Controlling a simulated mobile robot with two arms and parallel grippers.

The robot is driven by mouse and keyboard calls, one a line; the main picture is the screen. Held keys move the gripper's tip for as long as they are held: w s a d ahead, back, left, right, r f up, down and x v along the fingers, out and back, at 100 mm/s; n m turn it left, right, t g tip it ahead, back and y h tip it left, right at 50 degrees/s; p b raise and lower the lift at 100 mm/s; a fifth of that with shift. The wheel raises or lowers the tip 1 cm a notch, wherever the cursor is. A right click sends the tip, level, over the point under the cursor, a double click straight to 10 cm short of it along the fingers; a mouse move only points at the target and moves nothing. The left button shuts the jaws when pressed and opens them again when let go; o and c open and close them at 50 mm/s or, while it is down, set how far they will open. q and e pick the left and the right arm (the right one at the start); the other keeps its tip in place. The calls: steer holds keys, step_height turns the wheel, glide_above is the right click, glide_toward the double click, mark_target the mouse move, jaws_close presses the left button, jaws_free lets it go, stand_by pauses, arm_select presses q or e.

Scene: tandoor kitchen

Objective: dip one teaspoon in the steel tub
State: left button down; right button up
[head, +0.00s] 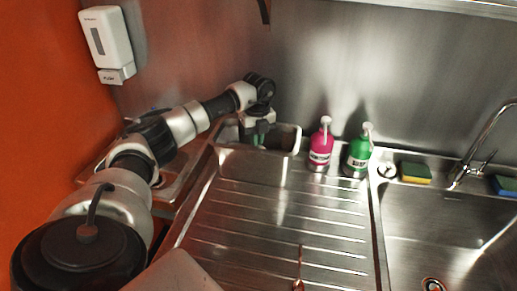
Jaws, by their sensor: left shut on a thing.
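The steel tub (231,133) is an open, rectangular metal container at the back left of the drainboard, near the steel wall. My left arm reaches across from the left, and its gripper (260,138) points down at the tub's opening. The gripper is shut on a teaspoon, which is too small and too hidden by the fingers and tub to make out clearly. Another teaspoon (299,268), thin and coppery in this light, lies on the drainboard at the bottom middle. My right gripper is not in view.
A pink pump bottle (320,148) and a green pump bottle (358,155) stand right of the tub. A sponge (415,172) and the tap (479,150) are by the sink (450,225). The ribbed drainboard (270,220) is mostly clear.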

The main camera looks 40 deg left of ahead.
arm_select(q)
steer(key=shift+r+p, duration=2.95)
steer(key=shift+r, duration=0.95)
step_height(320, 180, up, 4)
steer(key=p, duration=0.3)
